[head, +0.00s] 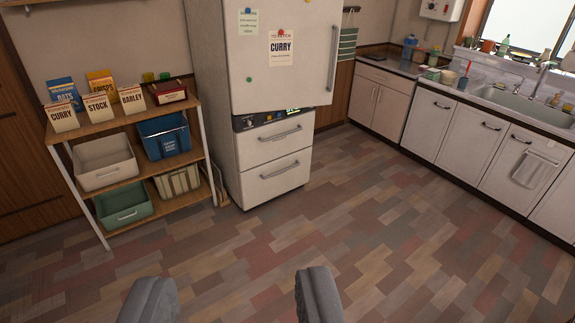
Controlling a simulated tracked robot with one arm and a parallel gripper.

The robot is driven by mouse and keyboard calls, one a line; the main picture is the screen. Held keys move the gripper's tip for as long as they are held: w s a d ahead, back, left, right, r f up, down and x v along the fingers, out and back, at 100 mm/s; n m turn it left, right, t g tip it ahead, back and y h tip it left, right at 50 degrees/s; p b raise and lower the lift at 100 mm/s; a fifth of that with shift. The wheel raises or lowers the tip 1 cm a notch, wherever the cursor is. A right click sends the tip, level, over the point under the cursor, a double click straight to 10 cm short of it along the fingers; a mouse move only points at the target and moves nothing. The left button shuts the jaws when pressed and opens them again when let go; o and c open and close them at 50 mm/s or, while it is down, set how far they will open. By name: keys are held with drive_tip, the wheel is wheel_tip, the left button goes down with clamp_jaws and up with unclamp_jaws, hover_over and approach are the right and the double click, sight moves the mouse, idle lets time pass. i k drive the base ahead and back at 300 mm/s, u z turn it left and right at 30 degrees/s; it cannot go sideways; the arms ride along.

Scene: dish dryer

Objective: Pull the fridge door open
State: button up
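The white fridge (264,90) stands at the back, left of the counter. Its upper door (262,88) looks closed and bears notes and small magnets. A long vertical handle (332,58) runs along the door's right edge. Two drawers with bar handles sit below the door, under a dark control strip. My gripper (232,298) shows as two grey fingers at the bottom edge of the view, spread wide apart with nothing between them. It is well short of the fridge, with floor between them, and touches nothing visible.
A wooden shelf unit (122,118) with boxes and bins stands left of the fridge. White cabinets (462,133) with a sink (517,98) run along the right. The tiled floor (330,225) in front of the fridge is clear.

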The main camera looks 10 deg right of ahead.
sight(282, 55)
drive_tip(key=z, duration=0.4)
drive_tip(key=i, duration=1.65)
drive_tip(key=z, duration=0.3)
drive_tip(key=i, duration=2)
drive_tip(key=z, duration=0.05)
